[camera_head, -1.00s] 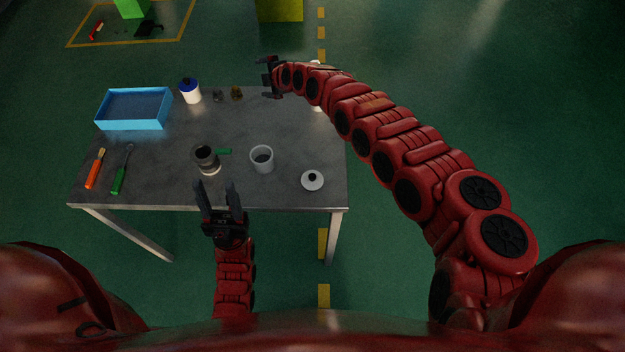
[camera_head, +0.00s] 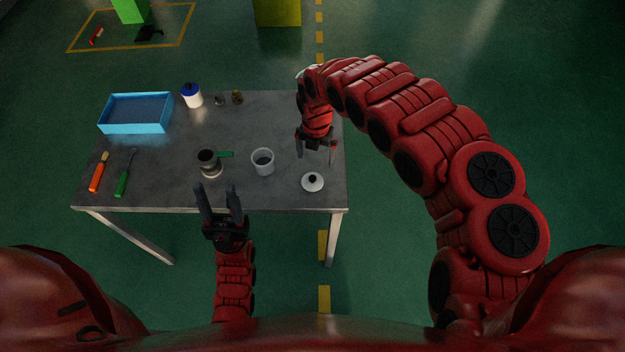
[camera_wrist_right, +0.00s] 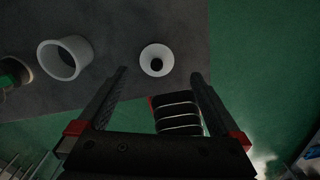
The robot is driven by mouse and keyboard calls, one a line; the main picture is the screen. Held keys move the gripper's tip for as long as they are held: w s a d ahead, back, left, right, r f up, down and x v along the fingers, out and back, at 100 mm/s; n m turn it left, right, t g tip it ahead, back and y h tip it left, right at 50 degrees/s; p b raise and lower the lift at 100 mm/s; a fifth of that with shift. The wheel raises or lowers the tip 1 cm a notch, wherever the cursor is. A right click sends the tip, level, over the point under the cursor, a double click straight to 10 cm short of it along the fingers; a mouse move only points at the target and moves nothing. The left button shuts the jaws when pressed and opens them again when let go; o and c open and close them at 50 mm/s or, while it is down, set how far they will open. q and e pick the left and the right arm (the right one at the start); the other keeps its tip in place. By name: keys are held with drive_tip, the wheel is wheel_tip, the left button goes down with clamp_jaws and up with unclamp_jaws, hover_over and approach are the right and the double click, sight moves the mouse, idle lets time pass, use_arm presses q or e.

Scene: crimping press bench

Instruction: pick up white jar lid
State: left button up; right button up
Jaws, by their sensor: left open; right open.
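The white jar lid (camera_head: 312,183) lies on the table near its front right corner, with a dark knob on top. In the right wrist view the lid (camera_wrist_right: 157,58) shows just beyond the fingertips, between their lines. My right gripper (camera_head: 316,153) is open and empty, pointing down above the table, a little behind the lid. Its two fingers also show in the right wrist view (camera_wrist_right: 158,74). My left gripper (camera_head: 218,190) is open and empty at the table's front edge, far to the left of the lid.
A white cup (camera_head: 262,168) stands left of the lid. A dark grey mug (camera_head: 208,157) with a green handle is further left. A blue tray (camera_head: 135,127), a blue-topped jar (camera_head: 191,97), an orange-handled tool (camera_head: 96,178) and a green screwdriver (camera_head: 122,183) are on the table (camera_head: 165,165).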

sight(312, 177)
wheel_tip(312, 177, down, 4)
drive_tip(key=shift+a+r+p, duration=0.15)
drive_tip(key=shift+r+p, duration=0.05)
drive_tip(key=shift+p, duration=0.15)
drive_tip(key=shift+f, duration=0.55)
drive_tip(key=shift+s+f+p, duration=0.2)
drive_tip(key=shift+p, duration=0.2)
drive_tip(key=f, duration=0.1)
drive_tip(key=s+f+p, duration=0.1)
drive_tip(key=f, duration=0.1)
drive_tip(key=shift+s+a+p, duration=0.15)
drive_tip(key=shift+a+p, duration=0.15)
drive_tip(key=shift+a, duration=0.1)
drive_tip(key=shift+a+f, duration=0.1)
drive_tip(key=shift+f, duration=0.25)
drive_tip(key=shift+d+f, duration=0.2)
drive_tip(key=shift+f, duration=0.35)
drive_tip(key=c, duration=1.1)
drive_tip(key=shift+r, duration=0.15)
drive_tip(key=shift+c, duration=0.2)
